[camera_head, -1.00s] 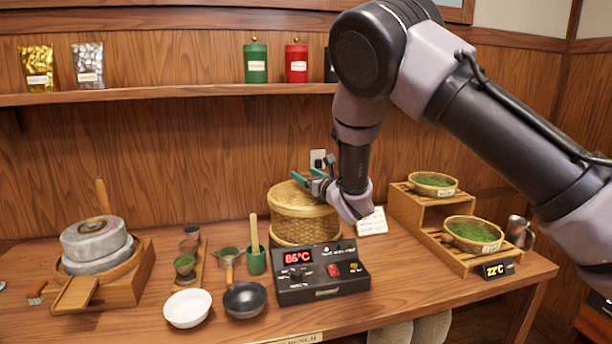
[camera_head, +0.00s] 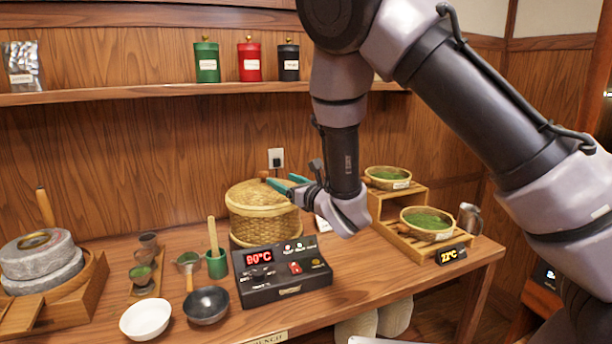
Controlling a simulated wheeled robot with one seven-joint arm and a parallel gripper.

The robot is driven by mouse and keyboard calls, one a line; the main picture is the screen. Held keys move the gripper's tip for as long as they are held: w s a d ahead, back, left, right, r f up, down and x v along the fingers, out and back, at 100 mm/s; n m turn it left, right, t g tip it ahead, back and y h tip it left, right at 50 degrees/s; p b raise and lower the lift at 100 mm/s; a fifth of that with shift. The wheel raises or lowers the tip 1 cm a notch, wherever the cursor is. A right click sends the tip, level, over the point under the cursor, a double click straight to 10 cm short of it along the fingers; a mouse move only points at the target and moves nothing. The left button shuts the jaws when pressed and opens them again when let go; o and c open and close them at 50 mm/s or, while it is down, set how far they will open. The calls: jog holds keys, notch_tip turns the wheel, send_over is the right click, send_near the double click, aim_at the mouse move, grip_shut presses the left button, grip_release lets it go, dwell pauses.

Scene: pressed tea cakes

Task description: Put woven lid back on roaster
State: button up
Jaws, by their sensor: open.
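A small brown knob (camera_head: 264,174) shows at the top of the lid. My gripper (camera_head: 283,182) has green fingertips and is open, just above the right part of the lid and beside the knob. I cannot tell whether the fingers touch the knob or lid. The right side of the basket is partly hidden by my gripper.
A stepped wooden stand (camera_head: 385,209) with green-filled baskets is right of my gripper. A stone mill (camera_head: 42,262), a white bowl (camera_head: 146,318), a black bowl (camera_head: 206,304) and a green cup (camera_head: 216,263) are to the left. A shelf (camera_head: 150,95) runs behind.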

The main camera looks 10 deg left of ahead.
jog(key=w+d+r+m+t+h, duration=0.1)
jog(key=w+d+r+m+h, duration=0.25)
jog(key=d+m, duration=0.4)
jog(key=w+d+r+m+t+h, duration=0.1)
jog(key=w+d+r+m+h, duration=0.3)
jog(key=d+m, duration=0.35)
jog(key=d+r+m+g+h, duration=0.2)
jog(key=d+r+m, duration=0.3)
jog(key=d+m, duration=0.7)
jog(key=s+d+r+m+g, duration=0.2)
jog(key=s+d+r+m, duration=0.3)
jog(key=s+d+m, duration=0.45)
jog(key=s+d+r+m+g+h, duration=0.1)
jog(key=s+d+m, duration=0.2)
jog(key=s+m, duration=0.3)
jog(key=s+d+m+g, duration=0.2)
jog(key=s+m, duration=0.5)
jog(key=s, duration=0.4)
jog(key=shift+s+d+r+h, duration=0.15)
jog(key=shift+d+r+h, duration=0.25)
jog(key=shift+d, duration=0.2)
